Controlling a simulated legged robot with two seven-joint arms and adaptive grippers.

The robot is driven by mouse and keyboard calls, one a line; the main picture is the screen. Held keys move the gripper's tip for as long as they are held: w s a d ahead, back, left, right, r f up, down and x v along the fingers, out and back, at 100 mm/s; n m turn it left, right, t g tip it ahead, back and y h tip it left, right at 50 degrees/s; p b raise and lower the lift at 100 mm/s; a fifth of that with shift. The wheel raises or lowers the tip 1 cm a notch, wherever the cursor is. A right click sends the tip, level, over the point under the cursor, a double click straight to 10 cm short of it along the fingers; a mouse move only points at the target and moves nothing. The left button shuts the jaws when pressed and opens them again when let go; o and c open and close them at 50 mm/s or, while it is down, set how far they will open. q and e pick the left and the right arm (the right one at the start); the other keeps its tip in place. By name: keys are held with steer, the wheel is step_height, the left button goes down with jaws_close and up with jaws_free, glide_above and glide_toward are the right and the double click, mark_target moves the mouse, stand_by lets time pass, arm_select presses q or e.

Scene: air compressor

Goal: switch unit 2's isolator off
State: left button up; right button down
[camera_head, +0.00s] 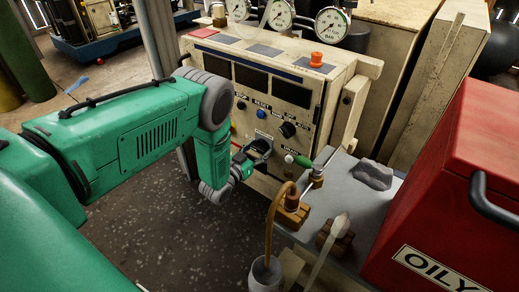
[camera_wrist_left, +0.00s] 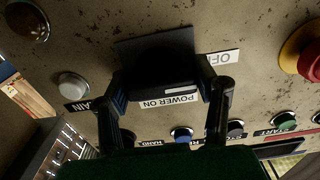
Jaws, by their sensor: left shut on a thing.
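My left gripper (camera_head: 255,155) is at the lower front of the beige control panel (camera_head: 222,92), its fingers against the panel face. In the left wrist view the black isolator knob (camera_wrist_left: 155,58) sits between the two fingers of my left gripper (camera_wrist_left: 168,92), which are shut on it. A "POWER ON" label (camera_wrist_left: 168,101) shows upside down beside the knob, and part of an "OFF" label (camera_wrist_left: 222,58) shows to its right. In the head view the gripper hides most of the isolator. I cannot read a unit number. My right gripper is not in view.
A red-and-yellow stop button (camera_wrist_left: 303,55) and a white button (camera_wrist_left: 73,86) flank the isolator. A blue button (camera_head: 261,114) and black selector (camera_head: 288,130) are above.

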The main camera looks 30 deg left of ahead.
arm_select(q)
steer(key=shift+s+f, duration=0.2)
steer(key=shift+f, duration=0.05)
steer(key=o, duration=1.2)
steer(key=shift+c, duration=0.2)
steer(key=shift+r, duration=0.1)
steer(key=shift+w, duration=0.1)
steer(key=s, duration=0.8)
steer(key=s+a, duration=0.1)
steer(key=s, duration=0.3)
